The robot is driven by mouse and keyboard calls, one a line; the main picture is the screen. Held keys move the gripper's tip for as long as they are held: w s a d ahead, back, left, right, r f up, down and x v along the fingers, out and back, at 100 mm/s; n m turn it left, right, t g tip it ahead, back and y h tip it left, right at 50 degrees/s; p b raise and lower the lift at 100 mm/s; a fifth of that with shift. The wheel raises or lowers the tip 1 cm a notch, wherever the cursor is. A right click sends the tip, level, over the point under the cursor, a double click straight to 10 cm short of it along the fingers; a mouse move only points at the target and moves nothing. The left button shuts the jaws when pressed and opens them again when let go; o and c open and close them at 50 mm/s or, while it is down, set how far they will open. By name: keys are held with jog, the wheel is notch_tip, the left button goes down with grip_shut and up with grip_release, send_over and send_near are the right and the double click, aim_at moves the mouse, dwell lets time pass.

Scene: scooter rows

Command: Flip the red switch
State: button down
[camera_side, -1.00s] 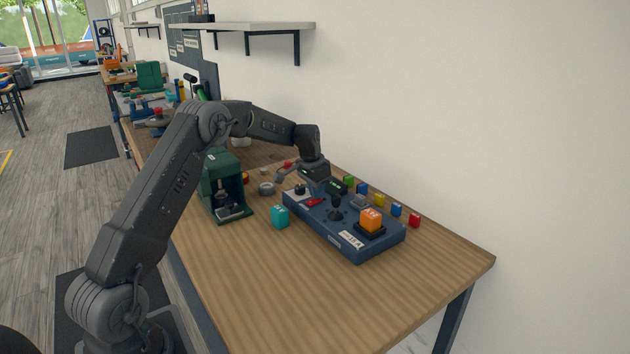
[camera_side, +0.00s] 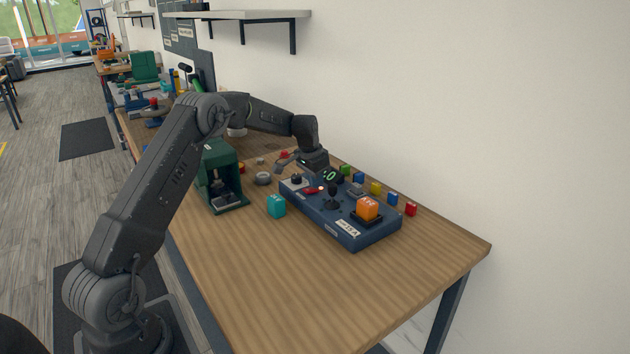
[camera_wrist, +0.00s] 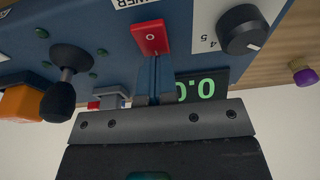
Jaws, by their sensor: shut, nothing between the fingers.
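The red switch (camera_wrist: 151,37) is a rocker with a white "O" mark on the blue control panel (camera_side: 355,233). In the side view the switch (camera_side: 313,190) shows as a small red piece near the panel's left part. My gripper (camera_wrist: 154,60) is shut and empty. In the wrist view its fingertips lie right at the near edge of the switch; whether they touch it I cannot tell. In the side view my gripper is over the panel's far left end, and its fingertips are hard to make out.
The panel carries a black joystick (camera_wrist: 64,85), a black knob (camera_wrist: 243,31), a green-digit display (camera_wrist: 201,88) and an orange cube (camera_side: 367,208). Several coloured cubes line the back. The front table is clear.

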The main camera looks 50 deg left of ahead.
aim_at(307, 190)
jog(key=shift+s+d+f, duration=0.1)
jog(key=shift+s+f, duration=0.15)
jog(key=shift+s, duration=0.3)
jog(key=shift+s+f, duration=0.25)
jog(key=shift+s, duration=0.3)
notch_tip(307, 190, up, 15)
jog(key=s, duration=0.2)
jog(key=shift+f, duration=0.15)
jog(key=shift+w, duration=0.15)
jog(key=shift+w, duration=0.3)
